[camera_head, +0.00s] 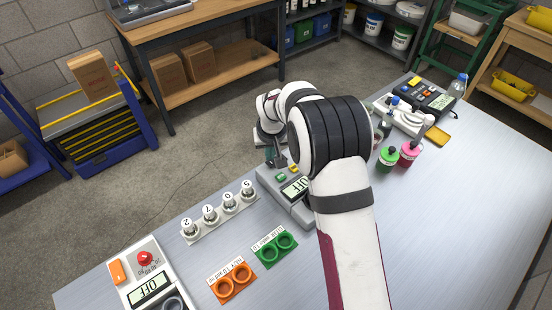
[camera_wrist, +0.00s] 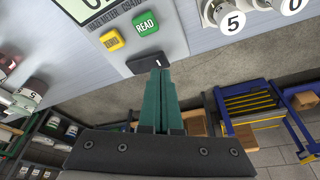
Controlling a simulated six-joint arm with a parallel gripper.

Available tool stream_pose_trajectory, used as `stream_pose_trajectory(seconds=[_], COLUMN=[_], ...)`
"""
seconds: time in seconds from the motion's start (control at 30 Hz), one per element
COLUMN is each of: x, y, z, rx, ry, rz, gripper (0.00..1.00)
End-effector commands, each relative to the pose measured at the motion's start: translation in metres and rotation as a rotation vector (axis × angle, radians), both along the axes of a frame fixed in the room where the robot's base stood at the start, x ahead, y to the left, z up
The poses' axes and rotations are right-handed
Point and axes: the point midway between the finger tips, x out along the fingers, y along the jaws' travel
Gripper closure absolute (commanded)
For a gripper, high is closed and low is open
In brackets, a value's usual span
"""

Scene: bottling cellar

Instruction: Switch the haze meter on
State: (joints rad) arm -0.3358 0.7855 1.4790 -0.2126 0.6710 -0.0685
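The haze meter (camera_head: 290,207) is a grey box on the near-left part of the bench, partly hidden behind my arm; its display (camera_head: 296,188) reads OFF. In the wrist view, its panel (camera_wrist: 176,32) shows a yellow button, a green READ button (camera_wrist: 145,24) and a black rocker switch (camera_wrist: 146,63) at the edge. My gripper (camera_wrist: 160,72) has its green fingers together, with nothing seen between them. The fingertips are right at the black switch; I cannot tell whether they touch it. In the head view, the gripper (camera_head: 271,154) is mostly hidden by my wrist.
Numbered sample vials stand in a white rack (camera_head: 222,222) left of the meter. Green rings (camera_head: 274,248) and orange rings (camera_head: 233,284) lie nearer. Another device (camera_head: 150,275) with a red knob also reads OFF. Green and pink bottles (camera_head: 409,153) stand to the right.

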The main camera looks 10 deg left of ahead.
Motion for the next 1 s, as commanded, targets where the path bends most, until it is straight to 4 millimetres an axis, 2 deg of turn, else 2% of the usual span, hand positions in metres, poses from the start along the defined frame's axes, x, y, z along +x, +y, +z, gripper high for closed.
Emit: stream_pose_trajectory(seconds=[0.37,1.0], x=[0.000,0.000], y=[0.000,0.000], z=[-0.001,-0.014], rx=[0.000,0.000], ry=[0.000,0.001], rz=[0.000,-0.001], gripper=[1.00,1.00])
